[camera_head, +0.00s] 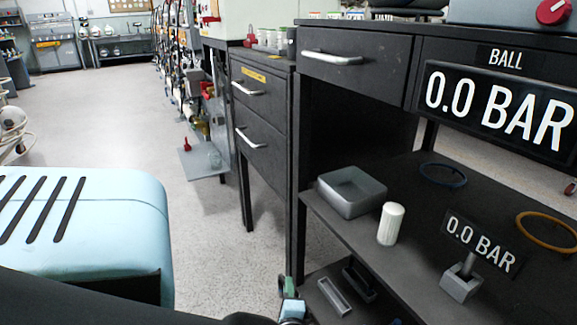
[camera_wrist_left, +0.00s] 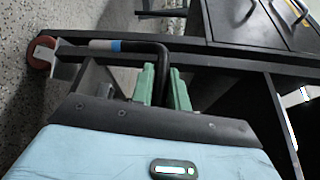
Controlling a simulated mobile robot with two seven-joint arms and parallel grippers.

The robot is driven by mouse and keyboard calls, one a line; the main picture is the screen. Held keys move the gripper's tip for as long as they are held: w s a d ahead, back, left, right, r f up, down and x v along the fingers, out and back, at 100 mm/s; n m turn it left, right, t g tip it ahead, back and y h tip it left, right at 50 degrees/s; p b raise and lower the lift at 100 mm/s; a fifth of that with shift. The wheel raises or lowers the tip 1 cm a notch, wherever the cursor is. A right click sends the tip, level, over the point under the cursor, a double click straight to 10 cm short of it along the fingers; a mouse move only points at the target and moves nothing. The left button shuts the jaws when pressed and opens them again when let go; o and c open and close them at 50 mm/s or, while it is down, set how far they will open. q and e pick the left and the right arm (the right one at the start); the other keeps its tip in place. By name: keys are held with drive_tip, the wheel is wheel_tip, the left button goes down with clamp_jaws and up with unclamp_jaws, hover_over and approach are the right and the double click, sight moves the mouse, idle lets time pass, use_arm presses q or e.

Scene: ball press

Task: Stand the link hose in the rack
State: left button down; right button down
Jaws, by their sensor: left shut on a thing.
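My left gripper (camera_head: 289,284) shows at the bottom edge of the head view, low beside the front of the black bench. In the left wrist view its two green fingers (camera_wrist_left: 162,86) are shut on the link hose (camera_wrist_left: 163,62). The hose is a dark tube that passes between the fingers, bends, and runs left to a grey end with a blue band. I cannot make the hose out in the head view. Two narrow dark holders (camera_head: 334,296) lie on the bench's lower shelf; I cannot tell whether one is the rack. My right gripper is not in view.
A dark drawer cabinet (camera_head: 262,130) stands behind.

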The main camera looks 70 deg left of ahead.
use_arm(q)
drive_tip(key=shift+r+m+p, duration=0.2)
drive_tip(key=shift+m+p, duration=0.1)
drive_tip(key=shift+p, duration=0.15)
drive_tip(key=w+f+b, duration=0.2)
drive_tip(key=w+b, duration=0.3)
drive_tip(key=w, duration=0.3)
drive_tip(key=w+a+f+b, duration=0.1)
drive_tip(key=w+f+b, duration=0.1)
drive_tip(key=w+b, duration=0.3)
drive_tip(key=shift+w+f+b, duration=0.3)
drive_tip(key=shift+w, duration=1.2)
